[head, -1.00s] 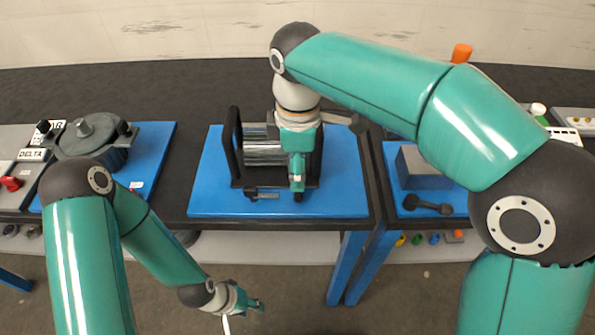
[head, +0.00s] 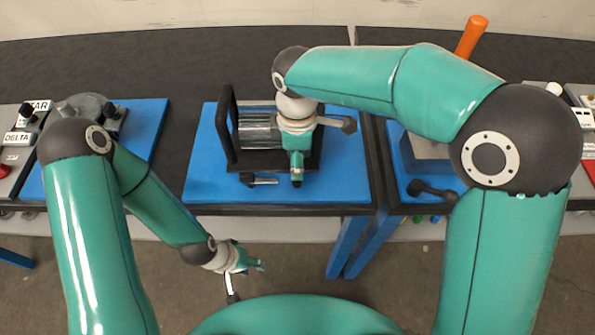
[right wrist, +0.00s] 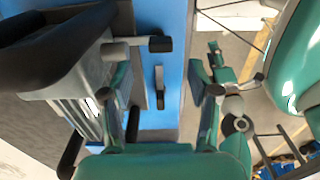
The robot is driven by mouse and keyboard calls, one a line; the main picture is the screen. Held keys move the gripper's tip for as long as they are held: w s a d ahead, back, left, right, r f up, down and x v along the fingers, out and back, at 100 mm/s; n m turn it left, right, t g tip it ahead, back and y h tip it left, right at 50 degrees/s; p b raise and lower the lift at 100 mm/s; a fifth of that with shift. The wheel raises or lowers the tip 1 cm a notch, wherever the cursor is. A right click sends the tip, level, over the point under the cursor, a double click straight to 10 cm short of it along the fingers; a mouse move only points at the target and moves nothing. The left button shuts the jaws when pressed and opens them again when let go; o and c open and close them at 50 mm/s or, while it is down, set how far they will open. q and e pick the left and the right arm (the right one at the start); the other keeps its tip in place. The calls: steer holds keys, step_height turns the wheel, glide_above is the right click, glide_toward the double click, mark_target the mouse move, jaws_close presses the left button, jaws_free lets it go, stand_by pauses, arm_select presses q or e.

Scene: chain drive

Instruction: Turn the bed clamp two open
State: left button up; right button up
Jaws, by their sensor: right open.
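A machine with a ribbed grey cylinder (head: 258,129) stands on a blue board in the head view. A short lever with a dark knob (head: 262,181) lies at its front edge. It also shows in the right wrist view as a grey lever (right wrist: 160,88). A second grey arm with a dark knob (head: 347,124) sticks out right of the machine. No label tells which is bed clamp two. My right gripper (head: 297,178) points down over the machine's front right, its fingers (right wrist: 158,85) apart and apparently empty. My left gripper (head: 260,266) hangs before the table; its jaw gap is unclear.
A black upright handle (head: 228,125) rises at the machine's left side. A dark pot-like unit (head: 85,105) stands on the left board. A grey block (head: 425,150), a dark knobbed lever (head: 433,190) and an orange handle (head: 471,37) are to the right.

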step_height(320, 180, down, 7)
steer(key=shift+r+p, duration=0.2)
steer(key=shift+p, duration=0.1)
jaws_close()
stand_by(0.3)
